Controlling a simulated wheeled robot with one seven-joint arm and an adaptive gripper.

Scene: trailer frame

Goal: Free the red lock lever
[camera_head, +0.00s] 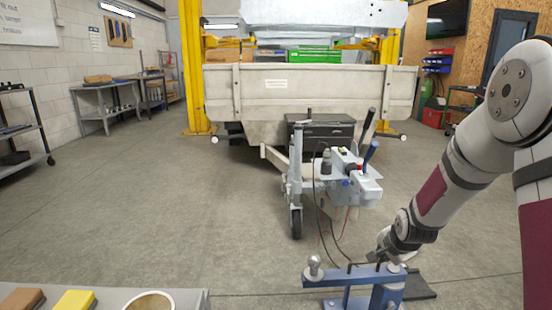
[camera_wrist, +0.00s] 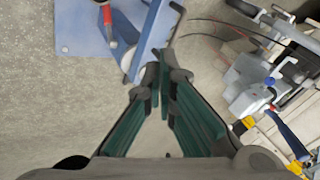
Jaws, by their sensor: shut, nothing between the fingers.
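A small red part (camera_wrist: 107,16), which looks like the lock lever, shows at the top of the wrist view over a blue plate (camera_wrist: 75,30). Its upper end is cut off by the frame edge. A blue bar (camera_wrist: 152,30) runs just to its right. My gripper (camera_wrist: 161,62) is shut and empty, its tips close to the lower end of the blue bar; I cannot tell if they touch. In the head view my gripper (camera_head: 384,257) is over the blue stand (camera_head: 340,279), which carries a ball (camera_head: 315,266) at its left. I cannot make out the red part there.
The trailer (camera_head: 310,92) stands behind, with its drawbar, jockey wheel (camera_head: 296,222) and grey coupling unit (camera_head: 365,187) beyond the stand. Loose cables (camera_head: 322,225) hang down near the stand. A bench (camera_head: 185,297) with small blocks is at front left. The floor at left is clear.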

